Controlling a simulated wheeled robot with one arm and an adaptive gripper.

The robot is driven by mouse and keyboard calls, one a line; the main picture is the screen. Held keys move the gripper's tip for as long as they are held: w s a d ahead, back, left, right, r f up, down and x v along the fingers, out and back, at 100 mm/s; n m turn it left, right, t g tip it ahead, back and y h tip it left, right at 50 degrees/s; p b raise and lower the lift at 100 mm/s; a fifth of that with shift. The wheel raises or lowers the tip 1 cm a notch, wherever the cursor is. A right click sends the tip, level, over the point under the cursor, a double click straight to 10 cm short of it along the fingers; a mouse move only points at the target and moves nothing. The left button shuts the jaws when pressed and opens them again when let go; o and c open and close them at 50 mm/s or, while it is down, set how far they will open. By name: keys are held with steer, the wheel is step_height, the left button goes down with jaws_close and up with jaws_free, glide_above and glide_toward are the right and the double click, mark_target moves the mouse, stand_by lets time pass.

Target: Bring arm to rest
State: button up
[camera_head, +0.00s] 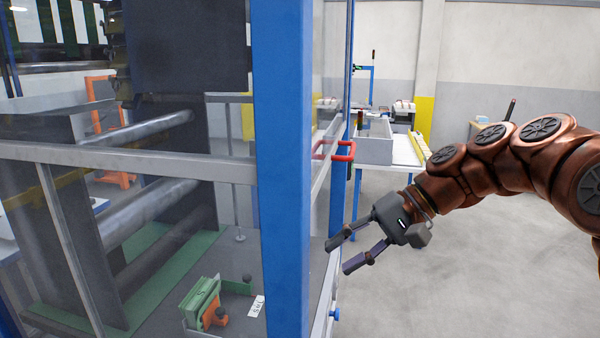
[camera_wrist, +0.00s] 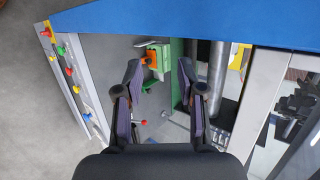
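My gripper (camera_head: 348,252) is at the end of my copper-coloured arm, in the middle of the head view. Its two dark fingers stand apart with nothing between them. It points left, toward the blue-framed, glass-sided machine (camera_head: 281,180), close to its edge. In the wrist view my gripper (camera_wrist: 162,92) also shows spread fingers and no held object. Beyond the fingers there is the machine's inside, with a green and orange part (camera_wrist: 154,57). I cannot tell whether the fingers touch the frame.
A red handle (camera_head: 342,150) sticks out from the machine's side above my gripper. A row of coloured knobs (camera_wrist: 70,73) lines a panel in the wrist view. A grey bin (camera_head: 374,145) stands on a white table behind. Grey floor (camera_head: 440,290) is clear at the lower right.

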steer(key=s+f+g+h, duration=0.1)
steer(key=s+f+h, duration=0.4)
steer(key=s+f, duration=0.7)
steer(key=s+d+f+n+h, duration=0.1)
steer(key=s+d+f+h, duration=0.1)
steer(key=s+d+f, duration=0.2)
steer(key=s+d+f+h, duration=0.3)
steer(key=s+d, duration=0.3)
steer(key=s, duration=0.4)
steer(key=shift+d+f+n, duration=0.2)
steer(key=shift+f+n, duration=0.2)
steer(key=shift+f, duration=0.4)
steer(key=shift+d, duration=0.1)
